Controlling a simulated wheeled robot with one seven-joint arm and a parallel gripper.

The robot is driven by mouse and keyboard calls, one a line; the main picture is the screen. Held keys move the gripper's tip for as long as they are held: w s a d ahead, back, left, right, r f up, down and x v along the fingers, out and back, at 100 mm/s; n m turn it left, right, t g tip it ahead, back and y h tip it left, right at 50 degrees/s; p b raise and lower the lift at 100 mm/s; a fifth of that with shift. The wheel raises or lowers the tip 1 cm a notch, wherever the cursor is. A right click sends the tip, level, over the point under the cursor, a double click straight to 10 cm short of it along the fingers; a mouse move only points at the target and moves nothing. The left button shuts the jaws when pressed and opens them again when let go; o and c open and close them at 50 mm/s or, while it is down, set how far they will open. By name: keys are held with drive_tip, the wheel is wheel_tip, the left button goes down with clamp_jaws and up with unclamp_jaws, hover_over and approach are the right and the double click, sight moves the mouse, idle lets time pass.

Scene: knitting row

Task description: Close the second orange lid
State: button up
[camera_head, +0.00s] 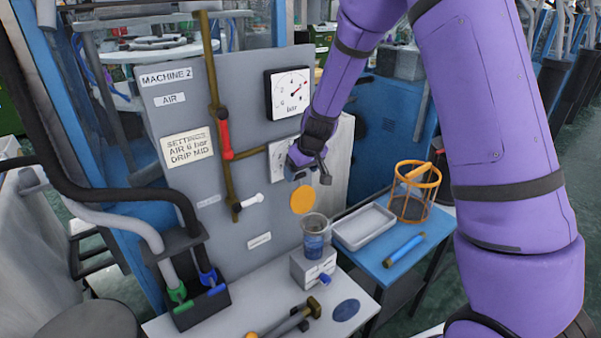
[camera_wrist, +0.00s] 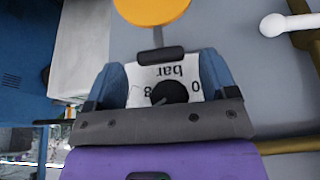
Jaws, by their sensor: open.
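One orange round lid (camera_head: 303,199) shows in the head view. It hangs below a small white gauge (camera_head: 279,158) on the grey panel, and the gauge's face is uncovered. My gripper (camera_head: 308,172) is in front of this gauge, just above the lid, and hides part of it. In the wrist view, which is upside down, the lid (camera_wrist: 152,9) is at the top edge, with a grey stem towards the gauge. The gauge face (camera_wrist: 165,84), marked "bar", shows between the fingers of my open gripper (camera_wrist: 160,82). I cannot tell whether they touch it. No second orange lid shows.
A larger gauge (camera_head: 288,93) sits higher on the panel (camera_head: 240,100). Brown pipes with a red valve handle (camera_head: 224,133) and a white handle (camera_head: 252,201) run left of the lid. Below stands a clear cup (camera_head: 314,236). A tray (camera_head: 364,226) and orange basket (camera_head: 415,191) stand right.

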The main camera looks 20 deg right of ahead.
drive_tip(key=shift+w+f, duration=0.25)
drive_tip(key=shift+f, duration=0.35)
drive_tip(key=shift+a, duration=0.1)
drive_tip(key=shift+c, duration=0.4)
